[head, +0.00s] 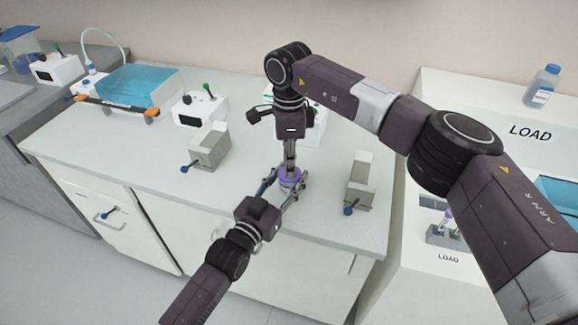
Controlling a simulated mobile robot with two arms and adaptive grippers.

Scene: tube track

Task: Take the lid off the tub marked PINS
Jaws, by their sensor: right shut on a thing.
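A small tub with a purple lid (290,174) stands near the front edge of the white bench. Its marking cannot be read from here. My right gripper (290,163) points straight down from above and is shut on the purple lid. My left gripper (284,194) reaches in from the front, its fingers parted, one on each side of the tub. I cannot tell if they touch it. The tub's lower part is mostly hidden by the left gripper.
Grey boxes with blue-knobbed levers stand left (208,146) and right (360,184) of the tub. A white switch box (199,108) and a blue water bath (138,86) are further left. A white LOAD station (490,105) with a blue-capped bottle (542,86) is at the right.

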